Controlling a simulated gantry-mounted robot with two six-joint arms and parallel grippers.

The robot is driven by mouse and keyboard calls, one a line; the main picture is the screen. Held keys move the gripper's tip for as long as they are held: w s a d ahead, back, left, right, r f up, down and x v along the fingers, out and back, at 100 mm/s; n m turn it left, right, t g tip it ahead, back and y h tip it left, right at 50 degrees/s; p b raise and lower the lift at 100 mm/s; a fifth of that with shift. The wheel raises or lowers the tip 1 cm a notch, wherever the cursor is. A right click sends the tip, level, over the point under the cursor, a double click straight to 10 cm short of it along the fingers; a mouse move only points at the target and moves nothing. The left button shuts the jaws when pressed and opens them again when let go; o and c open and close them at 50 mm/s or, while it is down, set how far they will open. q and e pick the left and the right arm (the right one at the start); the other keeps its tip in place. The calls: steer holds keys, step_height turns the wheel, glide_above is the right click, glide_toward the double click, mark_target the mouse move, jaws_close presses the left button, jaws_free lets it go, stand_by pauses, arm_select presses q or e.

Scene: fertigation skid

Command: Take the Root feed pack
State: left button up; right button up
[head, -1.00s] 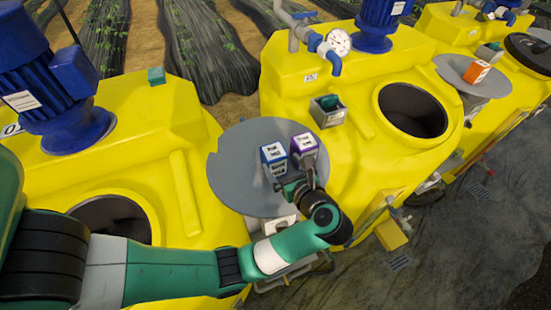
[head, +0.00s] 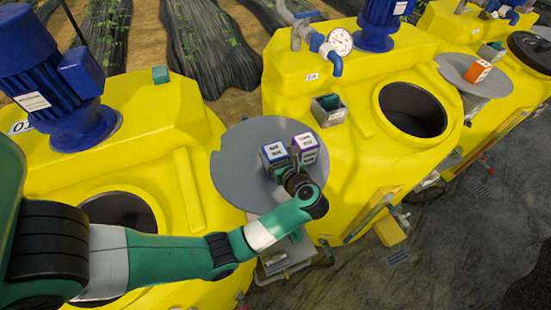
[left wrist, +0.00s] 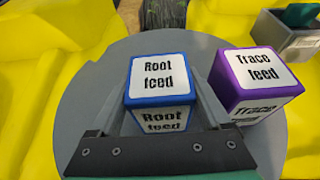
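The Root feed pack (head: 274,155) is a blue cube with white labels, standing on the round grey table (head: 232,165). In the left wrist view the Root feed pack (left wrist: 160,75) is straight ahead, its label readable. My left gripper (head: 287,174) is at the near side of the pack. In the left wrist view my left gripper (left wrist: 162,98) has its fingers apart, one on each side of the pack; contact is not clear. The purple Trace feed pack (head: 305,148) stands close to the right, also in the left wrist view (left wrist: 258,80). My right gripper is not in view.
Yellow tanks (head: 350,95) surround the table. An open grey box (head: 328,110) with a green thing in it sits on the middle tank. An orange pack (head: 477,71) stands on another grey table at the right. The table's left half is bare.

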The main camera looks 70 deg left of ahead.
arm_select(q)
jaws_close()
steer(key=shift+r, duration=0.1)
